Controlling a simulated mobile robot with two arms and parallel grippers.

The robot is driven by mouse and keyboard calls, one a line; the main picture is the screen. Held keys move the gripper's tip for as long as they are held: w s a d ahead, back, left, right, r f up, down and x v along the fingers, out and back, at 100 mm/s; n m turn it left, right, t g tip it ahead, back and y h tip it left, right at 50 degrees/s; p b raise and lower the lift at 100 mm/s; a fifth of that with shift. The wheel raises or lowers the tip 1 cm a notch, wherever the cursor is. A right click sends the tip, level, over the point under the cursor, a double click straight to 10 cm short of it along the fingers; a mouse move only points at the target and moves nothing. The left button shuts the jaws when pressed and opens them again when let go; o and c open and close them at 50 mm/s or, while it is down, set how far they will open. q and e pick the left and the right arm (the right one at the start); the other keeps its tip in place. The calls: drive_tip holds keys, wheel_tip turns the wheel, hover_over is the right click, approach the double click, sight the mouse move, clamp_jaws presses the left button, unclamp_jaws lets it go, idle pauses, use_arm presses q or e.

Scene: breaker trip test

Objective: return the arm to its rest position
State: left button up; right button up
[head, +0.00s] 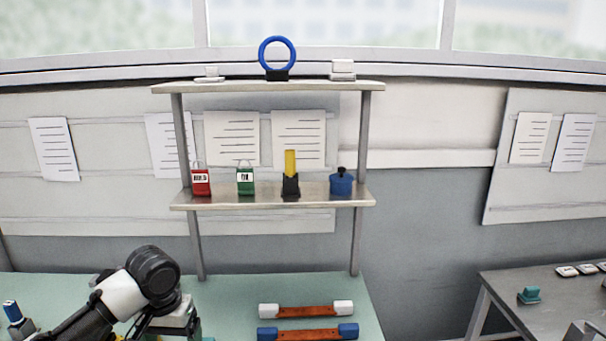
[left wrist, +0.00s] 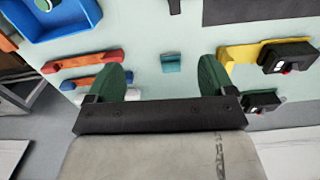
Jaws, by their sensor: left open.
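My left arm (head: 138,290) comes in from the lower left in the head view, bent over the green table. Its gripper is hidden or out of frame there. In the left wrist view my left gripper (left wrist: 162,74) is open, its two green-padded fingers wide apart with nothing held. A small teal block (left wrist: 171,62) lies on the table beyond the gap between the fingers, apart from them. My right gripper is in neither view.
Orange bars with white ends (head: 306,310) and blue ends (head: 308,332) lie on the green table, below a two-tier shelf (head: 272,198) holding locks and small devices. The wrist view shows a blue tray (left wrist: 55,27) and yellow piece with black box (left wrist: 288,57). A grey side table (head: 530,290) stands right.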

use_arm(q)
drive_tip(key=s+d+f+m+t+h, duration=0.2)
drive_tip(key=s+d+f+m, duration=0.2)
drive_tip(key=s+d+f, duration=0.8)
drive_tip(key=s+a+f+n+t+y, duration=0.1)
drive_tip(key=s+a, duration=0.3)
drive_tip(key=s, duration=0.4)
drive_tip(key=s+a+f+n+y, duration=0.1)
drive_tip(key=s+a, duration=0.3)
drive_tip(key=s, duration=0.4)
wheel_tip(320, 180, down, 30)
drive_tip(key=g+b, duration=0.1)
drive_tip(key=b, duration=0.4)
drive_tip(key=s+a+f+b, duration=0.1)
drive_tip(key=s+f+b, duration=0.1)
drive_tip(key=s+f, duration=0.5)
drive_tip(key=s+a+f+g+b, duration=0.1)
drive_tip(key=s+f+b, duration=0.2)
drive_tip(key=s+f, duration=0.5)
wheel_tip(320, 180, down, 6)
drive_tip(key=shift+s+a+f, duration=0.2)
drive_tip(key=shift+s+a, duration=0.1)
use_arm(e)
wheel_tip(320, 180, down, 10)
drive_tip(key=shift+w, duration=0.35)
